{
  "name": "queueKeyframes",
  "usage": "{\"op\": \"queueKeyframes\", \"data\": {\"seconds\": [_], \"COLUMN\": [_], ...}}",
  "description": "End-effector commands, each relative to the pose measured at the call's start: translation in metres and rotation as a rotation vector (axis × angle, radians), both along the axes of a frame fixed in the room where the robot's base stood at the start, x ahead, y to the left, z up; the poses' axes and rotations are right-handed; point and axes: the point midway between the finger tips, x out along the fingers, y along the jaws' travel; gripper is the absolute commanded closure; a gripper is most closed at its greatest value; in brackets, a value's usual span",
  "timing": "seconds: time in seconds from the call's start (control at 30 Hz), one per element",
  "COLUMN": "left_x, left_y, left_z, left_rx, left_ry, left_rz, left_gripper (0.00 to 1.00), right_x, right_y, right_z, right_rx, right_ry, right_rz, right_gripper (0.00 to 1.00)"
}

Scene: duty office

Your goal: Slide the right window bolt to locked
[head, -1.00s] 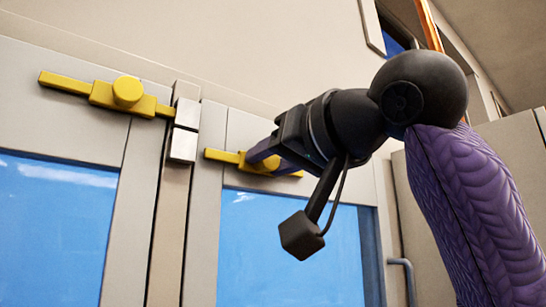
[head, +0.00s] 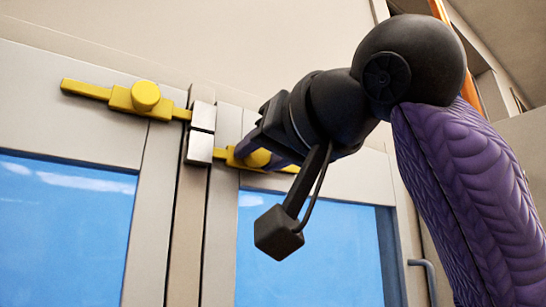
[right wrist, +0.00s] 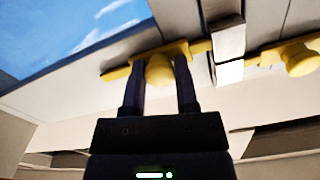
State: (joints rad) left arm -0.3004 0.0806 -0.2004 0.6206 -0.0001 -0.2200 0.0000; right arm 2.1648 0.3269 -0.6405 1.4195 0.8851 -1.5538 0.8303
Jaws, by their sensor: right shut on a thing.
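The right window bolt is a yellow bar with a round knob (head: 256,158) on the right window frame; it also shows in the right wrist view (right wrist: 159,70). Its left end in the head view meets the edge of the lower metal catch block (head: 200,148); whether it is inside cannot be told. My right gripper (head: 265,153) is shut on the bolt's knob, with one dark finger on each side of it in the right wrist view (right wrist: 166,68). The gripper partly hides the bolt in the head view. My left gripper is not in view.
The left window bolt (head: 146,97), also yellow, has its tip at the upper catch block (head: 203,116). Blue glass panes (head: 65,230) fill both window frames. A grey handle (head: 428,280) is at the lower right. The wall above is bare.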

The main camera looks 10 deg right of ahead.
Motion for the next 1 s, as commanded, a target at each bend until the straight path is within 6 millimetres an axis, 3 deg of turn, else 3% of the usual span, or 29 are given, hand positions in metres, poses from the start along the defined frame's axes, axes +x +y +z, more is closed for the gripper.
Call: {"op": "queueKeyframes", "data": {"seconds": [0.07,0.1,0.27,0.57,0.8,1.0], "left_x": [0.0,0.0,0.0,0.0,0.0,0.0], "left_y": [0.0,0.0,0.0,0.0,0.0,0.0], "left_z": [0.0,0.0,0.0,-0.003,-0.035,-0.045], "left_rx": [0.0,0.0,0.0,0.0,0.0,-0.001], "left_ry": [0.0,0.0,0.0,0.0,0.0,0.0], "left_rz": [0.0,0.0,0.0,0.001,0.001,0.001], "left_gripper": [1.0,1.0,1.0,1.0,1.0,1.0], "right_x": [0.0,0.0,0.0,-0.004,-0.057,-0.089], "right_y": [0.001,0.001,0.0,-0.001,-0.02,-0.032], "right_z": [0.0,0.0,0.0,-0.001,-0.005,-0.002], "right_rx": [-0.001,-0.001,-0.001,0.0,0.0,-0.001], "right_ry": [0.0,0.0,0.0,0.0,-0.004,-0.001], "right_rz": [0.002,0.002,0.001,0.001,0.001,0.002], "right_gripper": [1.0,0.58,0.26,0.26,0.26,0.26]}}
